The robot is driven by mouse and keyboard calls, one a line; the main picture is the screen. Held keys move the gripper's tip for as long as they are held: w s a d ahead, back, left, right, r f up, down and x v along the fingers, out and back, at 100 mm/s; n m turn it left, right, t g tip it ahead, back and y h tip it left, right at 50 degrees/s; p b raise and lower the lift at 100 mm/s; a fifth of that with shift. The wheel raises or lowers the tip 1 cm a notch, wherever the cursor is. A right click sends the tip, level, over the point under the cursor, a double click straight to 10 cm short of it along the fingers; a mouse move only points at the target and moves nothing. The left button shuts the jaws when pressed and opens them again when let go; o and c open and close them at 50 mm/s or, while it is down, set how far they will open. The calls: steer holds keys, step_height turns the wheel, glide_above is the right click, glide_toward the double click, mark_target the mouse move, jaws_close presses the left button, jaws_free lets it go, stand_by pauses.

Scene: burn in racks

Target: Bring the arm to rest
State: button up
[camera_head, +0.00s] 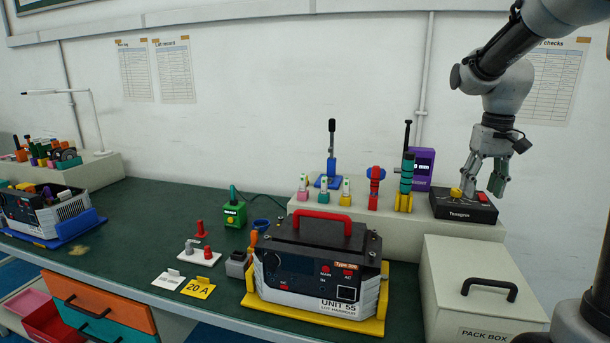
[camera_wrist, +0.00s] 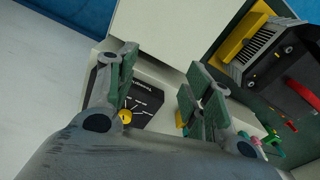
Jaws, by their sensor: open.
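My gripper (camera_head: 485,183) is open and empty, pointing down over a black box with a yellow knob and a red button (camera_head: 464,208) on the raised shelf at the right of the bench. In the wrist view the gripper fingers (camera_wrist: 158,92) are spread apart, with the black box (camera_wrist: 149,102) between and beyond them. One finger appears close to the yellow knob (camera_wrist: 125,116) there; whether it touches cannot be told. My arm comes in from the upper right in the head view.
A unit with a red handle (camera_head: 318,265) stands on a yellow base at the front middle. A white pack box (camera_head: 478,290) with a black handle stands at the right. Several coloured tools line the shelf (camera_head: 395,225). The green bench top (camera_head: 150,215) is partly clear at left.

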steer(key=s+a+t, duration=0.2)
steer(key=s, duration=0.9)
steer(key=s+a+r+t, duration=0.1)
steer(key=s+a, duration=0.2)
steer(key=s, duration=0.8)
steer(key=shift+s+n+t, duration=0.3)
steer(key=shift+s+t, duration=0.1)
